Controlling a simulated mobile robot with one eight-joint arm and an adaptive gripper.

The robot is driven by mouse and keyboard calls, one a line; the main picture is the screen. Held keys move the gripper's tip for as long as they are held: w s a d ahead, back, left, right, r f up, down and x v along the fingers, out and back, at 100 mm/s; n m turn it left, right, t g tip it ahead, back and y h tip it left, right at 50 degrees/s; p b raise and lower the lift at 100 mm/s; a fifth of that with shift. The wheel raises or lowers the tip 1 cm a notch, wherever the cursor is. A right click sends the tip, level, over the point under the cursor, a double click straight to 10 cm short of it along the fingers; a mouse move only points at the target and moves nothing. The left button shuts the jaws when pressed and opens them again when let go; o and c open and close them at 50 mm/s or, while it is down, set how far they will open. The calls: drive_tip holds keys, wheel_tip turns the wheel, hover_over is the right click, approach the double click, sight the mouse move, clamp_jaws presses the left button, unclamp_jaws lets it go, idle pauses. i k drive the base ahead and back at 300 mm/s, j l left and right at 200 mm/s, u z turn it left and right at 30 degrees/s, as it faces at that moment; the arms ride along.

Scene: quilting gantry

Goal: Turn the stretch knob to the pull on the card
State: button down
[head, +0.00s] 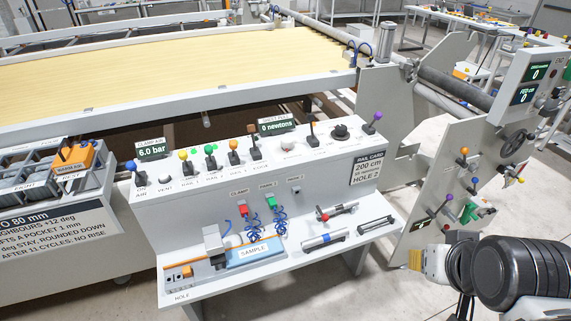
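The white console (270,175) has a row of controls along its sloped top. A black round knob (340,131) sits towards its right end, and a pale round knob (288,143) sits left of it. Their labels are too small to read, so I cannot tell which is the stretch knob. A display (278,127) behind them reads 0 newtons. The rail card (367,168) on the console's right front reads 200 cm and HOLE 2; its middle line is too small to read. My gripper (430,262) is at the lower right, well away from the knobs; its fingers are not clear.
Several coloured levers (209,157) stand left of the knobs; a purple-topped lever (373,122) stands close to the right. The lower shelf (215,284) holds a SAMPLE block (254,252) and tools. A side panel (450,190) with levers stands at right. Floor shows between.

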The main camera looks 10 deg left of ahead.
sight(287, 142)
drive_tip(key=i+j, duration=0.1)
drive_tip(key=i, duration=1.1)
drive_tip(key=l+z, duration=0.05)
